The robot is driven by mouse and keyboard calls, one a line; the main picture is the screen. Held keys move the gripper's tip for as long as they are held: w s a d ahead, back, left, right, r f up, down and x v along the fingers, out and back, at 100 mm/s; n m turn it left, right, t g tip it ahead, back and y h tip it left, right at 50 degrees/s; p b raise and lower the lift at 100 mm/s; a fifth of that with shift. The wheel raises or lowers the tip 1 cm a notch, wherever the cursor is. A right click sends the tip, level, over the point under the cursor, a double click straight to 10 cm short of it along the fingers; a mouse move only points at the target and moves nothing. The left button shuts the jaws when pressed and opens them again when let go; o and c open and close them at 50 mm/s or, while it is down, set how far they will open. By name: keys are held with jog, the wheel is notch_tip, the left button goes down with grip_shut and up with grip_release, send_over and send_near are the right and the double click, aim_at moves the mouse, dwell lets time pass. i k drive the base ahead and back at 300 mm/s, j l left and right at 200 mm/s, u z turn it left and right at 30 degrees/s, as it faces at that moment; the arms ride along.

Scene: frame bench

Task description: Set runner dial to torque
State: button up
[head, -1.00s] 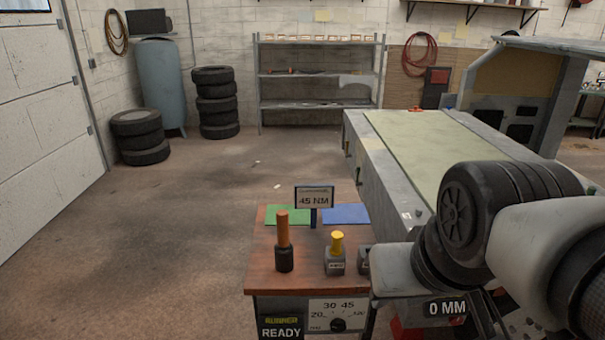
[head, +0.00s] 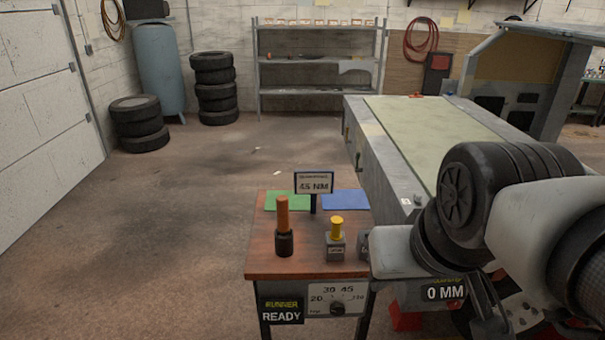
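The runner dial (head: 338,308) is a dark knob on a pale panel (head: 325,291) at the front of a small wooden-topped stand. The panel carries marks 20, 30, 45 and what looks like 120; the knob's exact pointing is too small to tell. A sign (head: 314,183) on the stand reads 45 NM. A black display (head: 282,310) left of the dial reads RUNNER READY. My gripper (head: 490,318) is at the lower right, right of the dial and apart from it, partly hidden by my arm; its finger opening is unclear.
On the stand (head: 262,262) are an orange-handled tool (head: 284,228), a yellow-topped grey block (head: 336,240), a green mat (head: 287,201) and a blue mat (head: 346,200). A long bench (head: 430,125) stands behind right. Open floor lies left.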

aim_at(338, 309)
jog(key=i, duration=0.3)
jog(key=i+j+z, duration=0.1)
jog(key=j+z, duration=0.45)
jog(key=j, duration=1.05)
jog(key=z, duration=0.1)
